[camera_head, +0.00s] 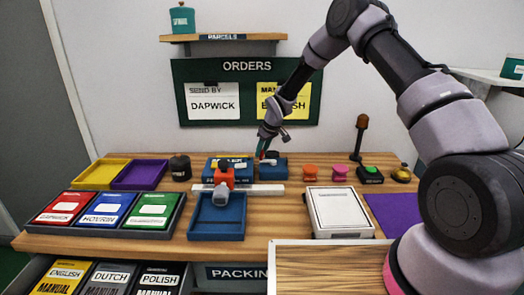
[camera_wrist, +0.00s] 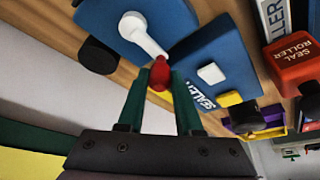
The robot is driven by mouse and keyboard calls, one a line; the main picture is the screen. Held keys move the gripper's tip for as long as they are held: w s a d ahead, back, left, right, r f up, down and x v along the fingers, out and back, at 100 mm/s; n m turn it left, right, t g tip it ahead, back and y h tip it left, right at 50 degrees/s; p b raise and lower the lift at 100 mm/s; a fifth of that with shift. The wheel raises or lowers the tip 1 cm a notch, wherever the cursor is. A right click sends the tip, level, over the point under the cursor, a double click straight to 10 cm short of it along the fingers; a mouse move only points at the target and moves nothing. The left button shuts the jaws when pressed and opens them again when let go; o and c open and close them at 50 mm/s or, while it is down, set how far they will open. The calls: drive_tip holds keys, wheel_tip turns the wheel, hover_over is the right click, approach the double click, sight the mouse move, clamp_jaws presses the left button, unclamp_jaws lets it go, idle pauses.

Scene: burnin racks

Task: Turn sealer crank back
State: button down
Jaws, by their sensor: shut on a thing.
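The sealer (camera_head: 272,172) is a blue block at the back of the bench, and it also fills the top of the wrist view (camera_wrist: 210,55). Its white crank (camera_wrist: 143,34) runs from a round hub on the blue top to a red knob (camera_wrist: 160,73). My gripper (camera_wrist: 158,88) has its green fingers on either side of the knob and is shut on it. In the head view my gripper (camera_head: 263,152) reaches down to the sealer from above, and the knob is hard to make out there.
A red seal roller (camera_head: 223,176) stands left of the sealer, above a blue tray (camera_head: 216,230). A black round pot (camera_head: 180,167) stands further left. Orange and pink spools (camera_head: 310,173) and a green button box (camera_head: 370,175) stand to the right.

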drive_tip(key=shift+s+n, duration=0.15)
drive_tip(key=shift+n, duration=0.25)
drive_tip(key=c, duration=0.6)
unclamp_jaws()
drive_tip(key=v, duration=1.1)
drive_tip(key=shift+d, duration=0.1)
